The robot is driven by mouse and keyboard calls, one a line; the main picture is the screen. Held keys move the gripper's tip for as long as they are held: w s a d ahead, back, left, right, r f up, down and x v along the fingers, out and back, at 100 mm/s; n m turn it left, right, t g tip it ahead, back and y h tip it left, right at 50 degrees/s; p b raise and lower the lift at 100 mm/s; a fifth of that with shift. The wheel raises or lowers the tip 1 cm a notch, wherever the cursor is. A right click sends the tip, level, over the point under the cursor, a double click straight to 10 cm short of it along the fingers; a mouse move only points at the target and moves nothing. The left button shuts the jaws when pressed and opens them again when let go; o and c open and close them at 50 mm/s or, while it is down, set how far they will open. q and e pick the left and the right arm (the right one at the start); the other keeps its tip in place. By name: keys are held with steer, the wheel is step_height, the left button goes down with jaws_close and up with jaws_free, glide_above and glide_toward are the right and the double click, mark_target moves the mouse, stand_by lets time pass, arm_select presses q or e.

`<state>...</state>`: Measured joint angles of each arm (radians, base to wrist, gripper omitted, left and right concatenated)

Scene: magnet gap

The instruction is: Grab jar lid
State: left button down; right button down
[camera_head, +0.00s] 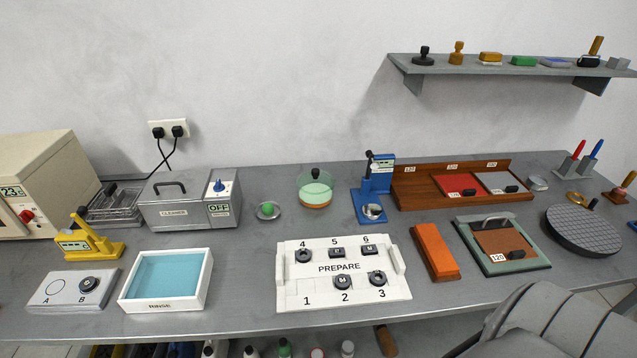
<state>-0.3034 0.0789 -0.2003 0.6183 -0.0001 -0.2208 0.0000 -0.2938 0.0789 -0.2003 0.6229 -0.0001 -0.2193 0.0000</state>
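A round clear jar (315,194) with greenish contents and an orange-brown base stands at the middle back of the bench. The lid's edge is hard to make out. Left of the jar, a small round clear or metal piece with a green ball (268,208) lies on the bench; I cannot tell whether it is a dish or another lid. Neither of my grippers is in view.
A blue press (374,190) stands close right of the jar. The grey cleaner box (188,205) is to the left. The white PREPARE tray (290,285) lies in front, with several dark pieces. A shelf (520,70) hangs at upper right. A grey ribbed chair (560,325) fills the lower right.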

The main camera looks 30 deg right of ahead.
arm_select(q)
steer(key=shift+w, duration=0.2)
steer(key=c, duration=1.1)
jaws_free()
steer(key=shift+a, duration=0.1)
